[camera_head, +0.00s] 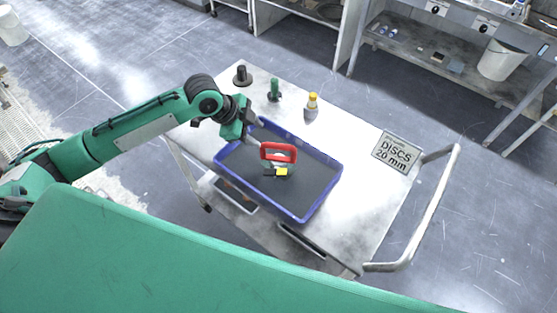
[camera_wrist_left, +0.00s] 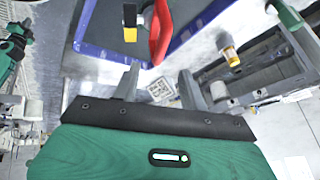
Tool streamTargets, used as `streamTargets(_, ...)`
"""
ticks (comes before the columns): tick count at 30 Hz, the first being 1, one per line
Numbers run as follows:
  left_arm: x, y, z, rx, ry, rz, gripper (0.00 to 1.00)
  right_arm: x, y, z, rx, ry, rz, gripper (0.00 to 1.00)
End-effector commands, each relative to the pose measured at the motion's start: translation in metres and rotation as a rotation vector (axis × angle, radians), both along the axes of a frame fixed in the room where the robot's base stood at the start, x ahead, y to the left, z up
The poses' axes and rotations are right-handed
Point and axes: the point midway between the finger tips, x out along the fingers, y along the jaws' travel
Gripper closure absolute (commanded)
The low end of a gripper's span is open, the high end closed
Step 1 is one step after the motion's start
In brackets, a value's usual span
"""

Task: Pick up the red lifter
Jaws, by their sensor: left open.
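The red lifter (camera_head: 278,152) has a red loop handle and sits in the blue-rimmed tray (camera_head: 321,202) on the cart. In the left wrist view its red handle (camera_wrist_left: 160,35) shows near the top, just beyond the fingers. My left gripper (camera_head: 256,140) is open and empty, at the tray's upper-left side, close to the left of the lifter's handle. In the wrist view its two fingers (camera_wrist_left: 161,82) are spread apart with nothing between them. The lifter's lower part is hard to make out. My right gripper is not in view.
A yellow-and-black piece (camera_head: 281,172) lies beside the lifter. A black weight (camera_head: 242,76), a green-handled item (camera_head: 275,92) and a yellow-capped bottle (camera_head: 311,107) stand behind the tray. A "DISCS 20 mm" sign (camera_head: 397,151) lies at the right, near the cart handle (camera_head: 430,210).

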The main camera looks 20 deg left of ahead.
Motion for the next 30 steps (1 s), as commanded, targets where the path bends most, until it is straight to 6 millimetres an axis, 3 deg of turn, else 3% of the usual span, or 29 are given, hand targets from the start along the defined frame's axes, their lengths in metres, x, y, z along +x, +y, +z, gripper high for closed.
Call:
streamTargets(4,0.006,-0.007,-0.012,-0.003,0.002,-0.003,0.57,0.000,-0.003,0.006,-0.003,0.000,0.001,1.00)
streamTargets(13,0.023,-0.030,-0.059,-0.001,0.002,0.000,0.57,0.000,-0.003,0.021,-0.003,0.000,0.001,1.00)
streamTargets(23,0.031,-0.043,-0.078,-0.001,0.002,-0.002,0.57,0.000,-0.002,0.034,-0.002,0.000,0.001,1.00)
streamTargets(30,0.042,-0.057,-0.103,0.000,0.002,-0.001,0.57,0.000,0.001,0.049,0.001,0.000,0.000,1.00)
